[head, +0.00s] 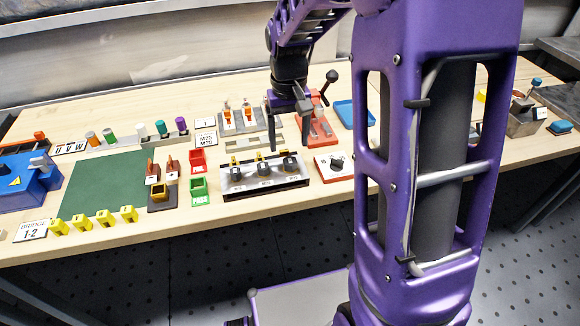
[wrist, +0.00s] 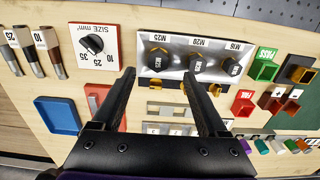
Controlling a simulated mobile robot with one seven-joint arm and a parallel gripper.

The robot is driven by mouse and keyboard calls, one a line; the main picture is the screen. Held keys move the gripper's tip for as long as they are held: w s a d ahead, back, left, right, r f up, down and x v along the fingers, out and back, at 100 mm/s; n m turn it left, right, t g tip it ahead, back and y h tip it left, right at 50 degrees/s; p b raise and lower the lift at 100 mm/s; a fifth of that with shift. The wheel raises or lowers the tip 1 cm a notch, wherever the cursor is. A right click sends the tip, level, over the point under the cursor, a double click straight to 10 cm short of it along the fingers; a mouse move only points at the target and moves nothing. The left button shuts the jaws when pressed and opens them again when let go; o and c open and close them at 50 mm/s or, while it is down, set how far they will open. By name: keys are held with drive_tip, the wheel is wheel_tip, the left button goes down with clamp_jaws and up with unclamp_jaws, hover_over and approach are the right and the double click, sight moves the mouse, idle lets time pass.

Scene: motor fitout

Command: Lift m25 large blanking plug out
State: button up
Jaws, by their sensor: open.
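The M25 large blanking plug (wrist: 158,60) is a dark round plug with a yellow part, seated in a grey panel (wrist: 175,87). In the wrist view it is at the left end of a row of three plugs, by the M25 label. In the head view the plug (head: 289,162) is at the right end of the row. My gripper (wrist: 159,74) is open and empty. In the wrist view its two fingertips lie either side of the plug's lower edge. In the head view my gripper (head: 287,127) hangs above and behind the panel, apart from the plug.
Two smaller plugs, M20 (wrist: 197,64) and M16 (wrist: 232,67), sit beside it. A white dial block (wrist: 92,45), a green PASS bin (wrist: 264,67) and a red bin (wrist: 243,103) flank the panel. A blue tray (wrist: 57,114) and a red fixture (head: 320,130) stand near.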

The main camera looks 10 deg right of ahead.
sight(290, 161)
drive_tip(key=shift+w+d+f+b, duration=0.1)
drive_tip(key=shift+f+b, duration=0.1)
drive_tip(key=shift+f, duration=1.3)
drive_tip(key=shift+d+f+b, duration=0.1)
drive_tip(key=shift+f+b, duration=0.1)
drive_tip(key=shift+f, duration=1.25)
clamp_jaws()
